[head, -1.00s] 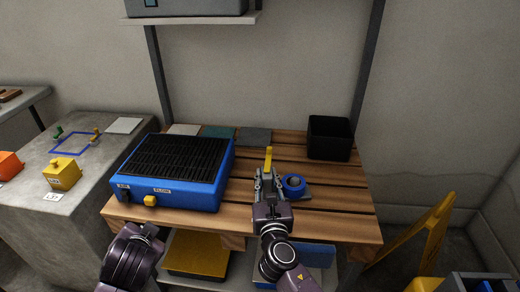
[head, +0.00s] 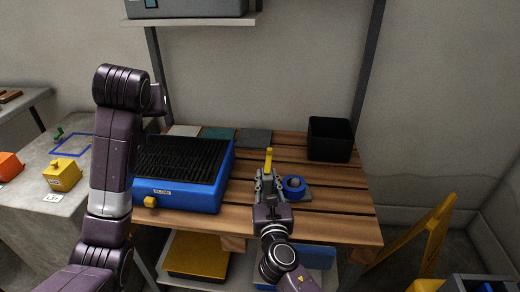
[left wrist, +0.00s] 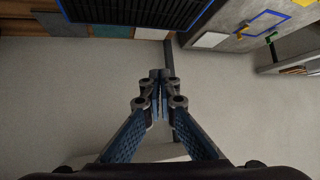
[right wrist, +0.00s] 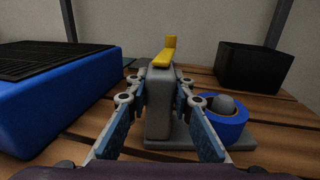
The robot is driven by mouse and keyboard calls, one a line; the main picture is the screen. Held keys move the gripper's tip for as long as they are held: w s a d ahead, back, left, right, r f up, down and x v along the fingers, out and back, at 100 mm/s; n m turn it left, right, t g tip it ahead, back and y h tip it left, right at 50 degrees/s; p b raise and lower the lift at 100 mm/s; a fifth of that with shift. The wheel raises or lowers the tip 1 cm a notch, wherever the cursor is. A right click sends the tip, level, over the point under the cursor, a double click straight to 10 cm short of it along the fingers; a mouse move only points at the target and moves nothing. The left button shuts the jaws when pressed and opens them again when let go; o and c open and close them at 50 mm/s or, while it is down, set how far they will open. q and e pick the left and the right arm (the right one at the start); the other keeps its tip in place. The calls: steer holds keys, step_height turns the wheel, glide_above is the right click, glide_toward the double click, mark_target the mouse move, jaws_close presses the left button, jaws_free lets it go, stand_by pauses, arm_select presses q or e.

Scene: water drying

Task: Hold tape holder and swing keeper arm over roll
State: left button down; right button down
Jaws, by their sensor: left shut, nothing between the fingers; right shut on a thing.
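The tape holder is a grey post (right wrist: 158,105) on a flat grey base (right wrist: 185,135), standing on the slatted table. A yellow keeper arm (right wrist: 168,54) tops the post; it also shows in the head view (head: 268,160) and does not lie over the roll. The blue tape roll (right wrist: 228,122) sits around a grey hub (right wrist: 222,103) on the base, right of the post; it also shows in the head view (head: 294,187). My right gripper (right wrist: 158,92) is shut on the post. My left gripper (left wrist: 160,80) is shut and empty, raised away from the table; its fingers are outside the head view.
A blue dryer box with a black grille (head: 182,170) stands left of the holder. A black bin (head: 330,139) is at the back right. A concrete block with a yellow box (head: 62,175) is at the left. The front right slats are clear.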

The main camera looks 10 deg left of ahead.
mark_target(269, 160)
arm_select(q)
steer(key=s+d+f+g+h, duration=0.1)
steer(key=d+f+h, duration=0.1)
steer(key=d, duration=0.8)
steer(key=s+d+f+g+h, duration=0.1)
steer(key=d+f+g+h, duration=0.1)
steer(key=d, duration=0.8)
steer(key=f+h, duration=0.1)
steer(key=h, duration=0.1)
steer(key=shift+s+d+n+h, duration=0.15)
steer(key=shift+d+n+h, duration=0.05)
steer(key=shift+n+h, duration=0.2)
steer(key=shift+f, duration=0.2)
steer(key=w+d+f, duration=0.6)
steer(key=w+f, duration=0.1)
steer(key=f, duration=0.1)
steer(key=shift+w, duration=0.2)
